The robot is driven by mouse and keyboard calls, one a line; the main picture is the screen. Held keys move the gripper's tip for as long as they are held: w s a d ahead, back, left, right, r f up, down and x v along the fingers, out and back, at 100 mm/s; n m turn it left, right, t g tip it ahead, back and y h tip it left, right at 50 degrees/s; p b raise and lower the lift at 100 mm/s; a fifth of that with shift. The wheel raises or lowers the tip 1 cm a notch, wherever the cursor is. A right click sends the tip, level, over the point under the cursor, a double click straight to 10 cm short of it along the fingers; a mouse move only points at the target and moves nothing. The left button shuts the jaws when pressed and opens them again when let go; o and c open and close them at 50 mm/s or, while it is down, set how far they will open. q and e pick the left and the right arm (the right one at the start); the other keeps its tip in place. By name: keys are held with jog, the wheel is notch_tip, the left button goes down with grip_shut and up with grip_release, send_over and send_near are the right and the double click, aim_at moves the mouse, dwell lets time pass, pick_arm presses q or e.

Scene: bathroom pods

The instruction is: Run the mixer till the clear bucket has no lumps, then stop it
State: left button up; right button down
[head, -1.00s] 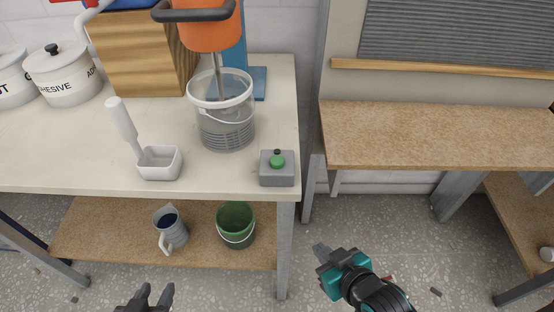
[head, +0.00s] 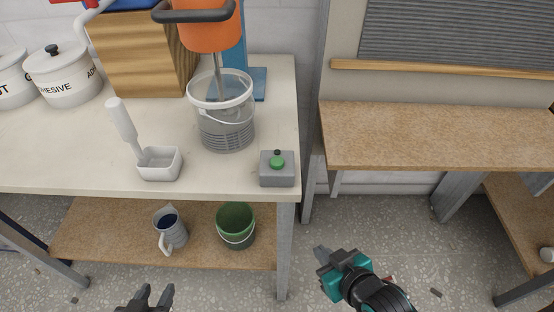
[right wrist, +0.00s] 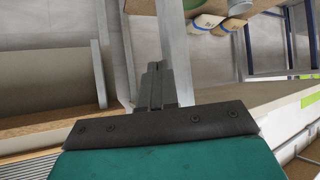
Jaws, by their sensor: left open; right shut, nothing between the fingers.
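The clear bucket (head: 226,128) stands upright on the white worktop, with a wire handle and grey ridged contents in its lower part. I cannot make out lumps. The orange mixer (head: 208,32) is above it, its shaft (head: 218,70) reaching down into the bucket. A grey switch box (head: 277,177) with a green button (head: 277,162) and a small dark knob sits at the worktop's front right corner. My left gripper (head: 156,293) is open and empty at the bottom edge. My right gripper (head: 322,255) is shut and empty, below and right of the box; it also shows in the right wrist view (right wrist: 156,72).
A white tray (head: 160,164) and a white-handled tool (head: 122,122) are left of the bucket. Adhesive pots (head: 62,85) stand at the far left. A jug (head: 170,228) and green bucket (head: 235,224) are on the lower shelf. A brown bench (head: 430,140) is at right.

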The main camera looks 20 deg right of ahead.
jog(key=w+d+r+n+t+h, duration=0.1)
jog(key=w+r+t, duration=0.25)
jog(key=r, duration=0.65)
jog(key=w+d+r+t+h, duration=0.15)
jog(key=w+r, duration=0.35)
jog(key=r, duration=0.5)
jog(key=w+d+r+n+t+h, duration=0.1)
jog(key=w+r+t, duration=0.25)
jog(key=r, duration=0.75)
jog(key=a+r+n+t+y, duration=0.4)
jog(key=a+r+n+y, duration=0.2)
jog(key=r+n+y, duration=0.3)
jog(key=s+a+r+n+g+y, duration=0.2)
jog(key=a+n+g+y, duration=0.45)
jog(key=n, duration=0.35)
jog(key=s+a+r+n+g+y, duration=0.1)
jog(key=s+a+n+g+y, duration=0.1)
jog(key=a+n+g+y, duration=0.5)
notch_tip(320, 180, down, 6)
jog(key=d+n+g+h, duration=0.1)
jog(key=n+g+h, duration=0.4)
jog(key=n, duration=0.2)
jog(key=w+d+f+t+h, duration=0.1)
jog(key=w+d+f+h, duration=0.4)
jog(key=d+h, duration=0.4)
jog(key=shift+w+d+f+m, duration=0.15)
jog(key=shift+w+f+m, duration=0.25)
jog(key=shift+f, duration=0.4)
